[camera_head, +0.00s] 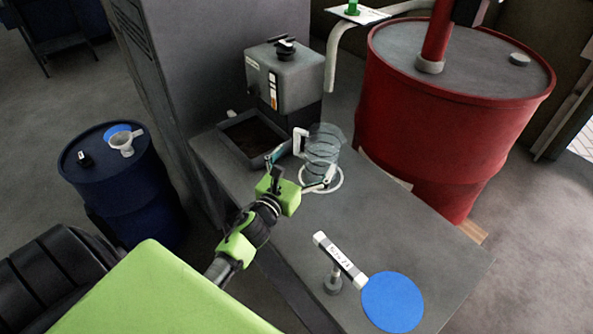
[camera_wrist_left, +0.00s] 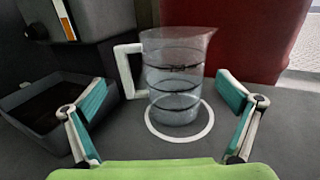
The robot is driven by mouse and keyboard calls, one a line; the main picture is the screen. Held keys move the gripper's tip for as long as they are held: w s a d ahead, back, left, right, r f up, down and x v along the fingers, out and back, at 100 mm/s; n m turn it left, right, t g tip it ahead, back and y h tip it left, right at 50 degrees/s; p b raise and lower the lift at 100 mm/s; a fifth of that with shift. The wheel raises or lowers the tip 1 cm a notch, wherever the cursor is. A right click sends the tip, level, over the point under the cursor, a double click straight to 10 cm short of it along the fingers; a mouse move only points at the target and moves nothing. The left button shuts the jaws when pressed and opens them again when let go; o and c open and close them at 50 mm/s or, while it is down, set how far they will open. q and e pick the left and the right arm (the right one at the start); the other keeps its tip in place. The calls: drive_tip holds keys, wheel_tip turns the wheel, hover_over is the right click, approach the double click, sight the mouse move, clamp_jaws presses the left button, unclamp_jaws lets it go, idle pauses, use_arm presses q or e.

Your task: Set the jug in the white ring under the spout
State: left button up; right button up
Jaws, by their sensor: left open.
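The clear jug (camera_head: 323,143) with dark bands and a white handle stands upright on the grey bench. In the left wrist view the jug (camera_wrist_left: 175,80) has its base within the white ring (camera_wrist_left: 180,135), a little toward its far left side; the ring also shows in the head view (camera_head: 330,190). The grey spout (camera_head: 331,75) curves down above and behind the jug. My left gripper (camera_head: 297,178) is open and empty in front of the jug. In the left wrist view its fingers (camera_wrist_left: 163,110) are spread to either side, apart from the jug. My right gripper is not in view.
A grey box-shaped unit (camera_head: 285,75) and an open dark tray (camera_head: 232,140) are behind left. A large red drum (camera_head: 430,130) stands at the right. A blue disc (camera_head: 392,302) and a labelled bar (camera_head: 340,260) are at the bench's front.

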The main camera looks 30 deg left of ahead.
use_arm(q)
drive_tip(key=s, duration=0.6)
drive_tip(key=shift+d+b, duration=0.2)
drive_tip(key=shift+b, duration=0.1)
